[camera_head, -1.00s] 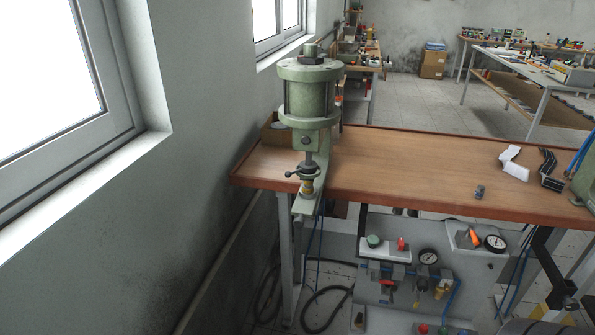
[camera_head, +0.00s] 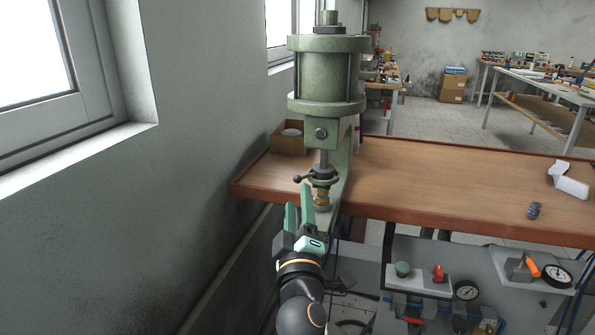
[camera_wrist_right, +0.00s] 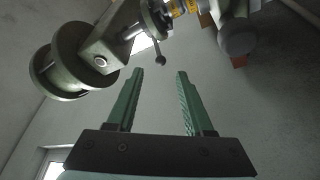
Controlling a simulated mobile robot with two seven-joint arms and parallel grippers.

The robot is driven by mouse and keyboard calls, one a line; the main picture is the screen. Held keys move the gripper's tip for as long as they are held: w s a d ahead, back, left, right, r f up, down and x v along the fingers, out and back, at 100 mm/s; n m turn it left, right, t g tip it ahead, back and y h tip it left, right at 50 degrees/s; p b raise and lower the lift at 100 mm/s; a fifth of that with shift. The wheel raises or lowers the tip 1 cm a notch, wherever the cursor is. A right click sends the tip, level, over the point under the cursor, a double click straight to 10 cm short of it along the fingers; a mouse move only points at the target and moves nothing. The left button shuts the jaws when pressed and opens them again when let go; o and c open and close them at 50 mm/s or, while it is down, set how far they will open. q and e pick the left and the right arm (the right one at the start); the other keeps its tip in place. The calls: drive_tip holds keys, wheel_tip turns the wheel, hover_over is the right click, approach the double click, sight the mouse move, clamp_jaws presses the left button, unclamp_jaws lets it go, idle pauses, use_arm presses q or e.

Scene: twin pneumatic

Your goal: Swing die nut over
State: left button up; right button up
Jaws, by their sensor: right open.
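The green pneumatic press (camera_head: 327,70) stands at the left end of the bench. On its ram sits a dark die nut (camera_head: 323,174) with a short lever ending in a ball, pointing left. A yellow-banded die (camera_head: 321,193) is below it. My right gripper (camera_head: 298,200) is open and empty, just below and left of the lever, fingers up. In the right wrist view the die nut (camera_wrist_right: 157,20) is at the top, its ball lever hanging between and just beyond my open fingertips (camera_wrist_right: 160,72); contact is not clear. My left gripper is not in view.
The wooden bench (camera_head: 430,180) is mostly clear beside the press. A cardboard box (camera_head: 289,140) stands behind the press's left side. A small metal part (camera_head: 534,210) and a white piece (camera_head: 568,180) lie at the right. The wall (camera_head: 170,200) is close on the left.

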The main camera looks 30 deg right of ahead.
sight(297, 176)
drive_tip(key=p+x, duration=0.1)
drive_tip(key=x, duration=0.9)
drive_tip(key=shift+w+d, duration=0.15)
drive_tip(key=shift+w, duration=0.2)
clamp_jaws()
idle(0.8)
